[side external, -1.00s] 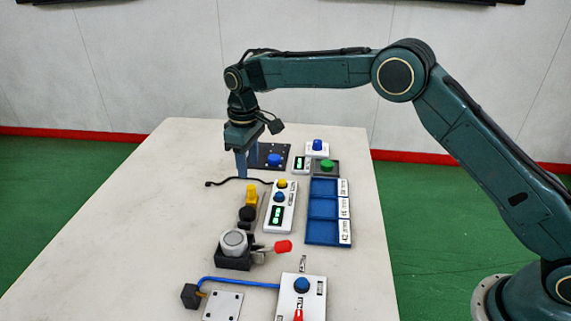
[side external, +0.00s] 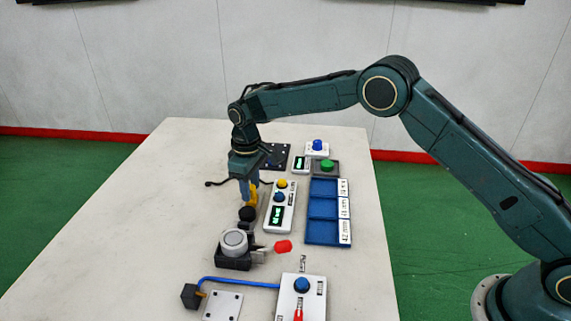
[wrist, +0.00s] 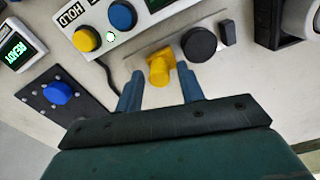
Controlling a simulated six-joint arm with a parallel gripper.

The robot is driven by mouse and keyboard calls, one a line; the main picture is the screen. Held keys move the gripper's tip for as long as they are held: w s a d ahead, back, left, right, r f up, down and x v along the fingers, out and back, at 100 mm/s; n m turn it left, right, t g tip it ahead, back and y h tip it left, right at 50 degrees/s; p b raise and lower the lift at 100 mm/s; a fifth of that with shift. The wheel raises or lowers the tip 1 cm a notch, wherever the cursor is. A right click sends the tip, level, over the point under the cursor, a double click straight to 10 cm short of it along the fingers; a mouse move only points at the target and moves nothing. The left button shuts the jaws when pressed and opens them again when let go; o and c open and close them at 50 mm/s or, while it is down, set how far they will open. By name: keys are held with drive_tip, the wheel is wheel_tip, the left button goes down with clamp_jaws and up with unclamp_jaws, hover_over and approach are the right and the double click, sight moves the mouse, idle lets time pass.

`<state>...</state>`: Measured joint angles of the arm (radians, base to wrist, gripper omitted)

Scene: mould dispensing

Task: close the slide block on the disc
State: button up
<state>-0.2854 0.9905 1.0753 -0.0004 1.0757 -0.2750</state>
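The yellow slide block (wrist: 160,67) sits on a thin grey rail plate (wrist: 134,59). A black round disc (wrist: 199,44) is on the same plate, to the right of the block with a small gap in the wrist view. My gripper (wrist: 160,75) is open, with its blue fingertips at either side of the block and gaps visible. In the side external view my gripper (side external: 249,198) points down and partly hides the yellow block (side external: 253,194). The black disc (side external: 247,214) is just in front of it there.
A white control box (side external: 270,223) with a yellow and a blue button stands right beside the rail. A clamp fixture (side external: 233,259) with a grey round part and red-tipped lever (side external: 283,246) is nearer the camera. A blue tray (side external: 308,239) lies right. The table's left is clear.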

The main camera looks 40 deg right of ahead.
clamp_jaws()
drive_tip(key=shift+s+a, duration=0.8)
drive_tip(key=shift+a, duration=0.1)
drive_tip(key=shift+o, duration=1.1)
unclamp_jaws()
drive_tip(key=shift+r, duration=0.15)
wheel_tip(320, 180, up, 14)
drive_tip(key=shift+f, duration=0.2)
